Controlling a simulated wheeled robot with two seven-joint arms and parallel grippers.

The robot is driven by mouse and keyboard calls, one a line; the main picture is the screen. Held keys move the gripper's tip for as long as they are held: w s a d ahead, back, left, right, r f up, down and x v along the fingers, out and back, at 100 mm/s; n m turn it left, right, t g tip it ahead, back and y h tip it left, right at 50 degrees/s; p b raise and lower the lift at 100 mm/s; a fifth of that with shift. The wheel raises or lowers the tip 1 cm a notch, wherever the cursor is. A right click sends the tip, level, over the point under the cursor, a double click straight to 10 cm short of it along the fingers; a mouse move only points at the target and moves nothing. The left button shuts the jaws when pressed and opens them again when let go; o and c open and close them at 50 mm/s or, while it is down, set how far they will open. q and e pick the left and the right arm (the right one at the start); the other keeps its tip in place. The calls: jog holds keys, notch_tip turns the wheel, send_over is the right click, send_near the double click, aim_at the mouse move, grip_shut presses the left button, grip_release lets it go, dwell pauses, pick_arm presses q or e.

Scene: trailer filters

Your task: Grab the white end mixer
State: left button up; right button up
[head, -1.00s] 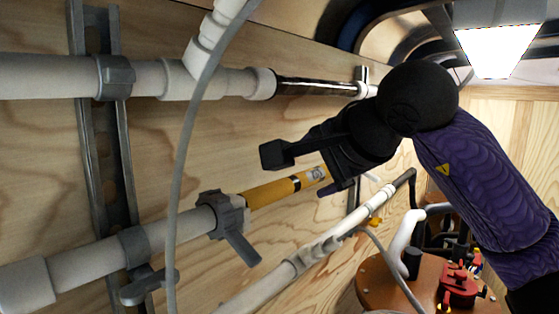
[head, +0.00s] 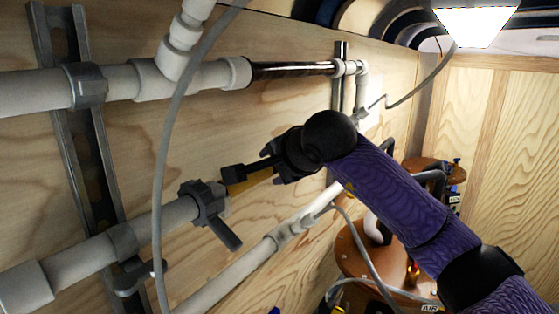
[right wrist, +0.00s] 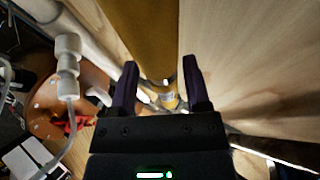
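A yellow tube (head: 250,184) lies in line with the lower white pipe, past a grey-handled valve (head: 205,203). My right gripper (head: 232,178) is at this tube and partly hides it. In the right wrist view the fingers of my right gripper (right wrist: 161,82) are open, and the yellow tube (right wrist: 154,35) runs between them, with a pale labelled end beyond. Contact cannot be told. A dark shiny tube (head: 292,69) with white fittings (head: 347,67) sits in the upper pipe line. I cannot tell which part is the white end mixer. My left gripper is not in view.
White pipes (head: 40,93) run along the plywood wall (head: 120,160) on a metal rail (head: 65,120). A grey hose (head: 157,185) hangs in front. A round brown lid (head: 350,252) with fittings stands below my right arm.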

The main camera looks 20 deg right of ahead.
jog(key=c, duration=0.7)
grip_shut()
jog(key=shift+r, duration=0.15)
